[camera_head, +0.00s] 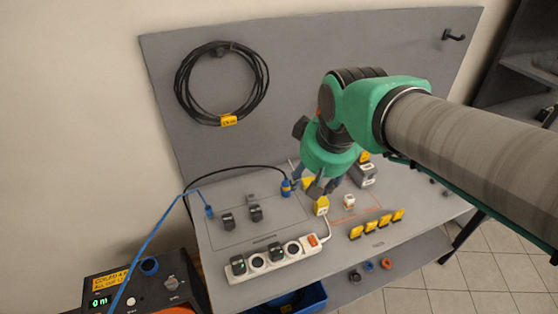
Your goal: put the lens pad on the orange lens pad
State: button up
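No thing in view is clearly a lens pad. An orange-outlined area (371,216) is marked on the grey tabletop, with a small white-and-orange item (349,201) by its left part. A small orange ring-like piece (386,263) lies on the lower shelf; I cannot tell whether it is the orange lens pad. My gripper (314,187) points down over the table, left of the white-and-orange item. A yellow patch shows between its fingers, and a yellow block (321,206) sits just below them. I cannot tell whether the fingers hold either one.
A white power strip (276,261) with dark plugs lies at the table's front. Several yellow tabs (377,226) stand to its right. A blue ring (369,266) and a dark ring (354,275) share the lower shelf. A coiled black cable (183,80) hangs on the back panel.

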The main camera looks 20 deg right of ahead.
jog(key=s+a+t, duration=0.1)
jog(key=s+a, duration=0.3)
jog(key=s, duration=0.3)
jog(key=shift+s+a+r+y, duration=0.25)
jog(key=shift+s+r+y, duration=0.05)
jog(key=shift+r, duration=0.1)
jog(key=shift+f+b, duration=0.35)
jog(key=shift+f, duration=0.05)
